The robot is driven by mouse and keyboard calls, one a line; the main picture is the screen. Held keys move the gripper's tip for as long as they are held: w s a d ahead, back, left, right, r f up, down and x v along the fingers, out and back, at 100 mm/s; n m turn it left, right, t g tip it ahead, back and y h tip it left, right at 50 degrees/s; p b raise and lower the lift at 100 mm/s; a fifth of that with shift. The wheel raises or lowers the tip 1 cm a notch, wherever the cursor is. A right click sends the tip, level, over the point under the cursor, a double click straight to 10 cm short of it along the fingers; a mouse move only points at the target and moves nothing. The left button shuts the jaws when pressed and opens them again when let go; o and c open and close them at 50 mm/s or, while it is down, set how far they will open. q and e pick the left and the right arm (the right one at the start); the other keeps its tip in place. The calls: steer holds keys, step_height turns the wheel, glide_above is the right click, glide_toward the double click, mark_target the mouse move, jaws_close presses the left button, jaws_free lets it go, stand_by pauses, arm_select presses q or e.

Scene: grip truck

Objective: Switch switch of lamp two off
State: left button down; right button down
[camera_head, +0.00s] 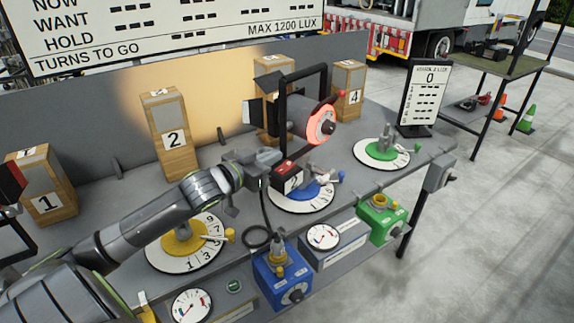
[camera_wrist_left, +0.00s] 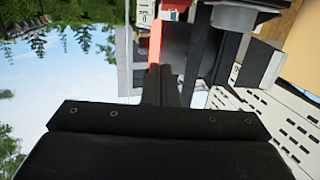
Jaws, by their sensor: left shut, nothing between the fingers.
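Lamp two (camera_head: 300,118) stands on the bench in a black yoke, with a glowing red-orange ring on its back. A small red box marked 2 (camera_head: 287,172) sits below it, above the blue dial; the state of any switch on it is too small to tell. My left gripper (camera_head: 276,156) is shut and empty, just left of the red box and below the lamp body. In the left wrist view its fingers (camera_wrist_left: 160,86) are together, in front of the lamp's red ring edge (camera_wrist_left: 155,42). Whether they touch anything cannot be told. My right gripper is not in view.
Wooden blocks marked 1 (camera_head: 45,188), 2 (camera_head: 172,138) and 4 (camera_head: 348,88) stand along the back. Yellow (camera_head: 183,240), blue (camera_head: 302,193) and green (camera_head: 381,150) dials lie on the bench. A black cable hangs beside the red box. A small sign (camera_head: 423,95) stands right.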

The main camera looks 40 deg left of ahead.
mark_target(287, 169)
arm_select(q)
steer(key=w, duration=0.3)
steer(key=w+d, duration=0.1)
steer(key=w, duration=0.1)
steer(key=shift+w+f, duration=0.25)
step_height(287, 169, down, 3)
steer(key=shift+w+a+r, duration=0.1)
steer(key=shift+f+p, duration=0.3)
steer(key=shift+f, duration=0.35)
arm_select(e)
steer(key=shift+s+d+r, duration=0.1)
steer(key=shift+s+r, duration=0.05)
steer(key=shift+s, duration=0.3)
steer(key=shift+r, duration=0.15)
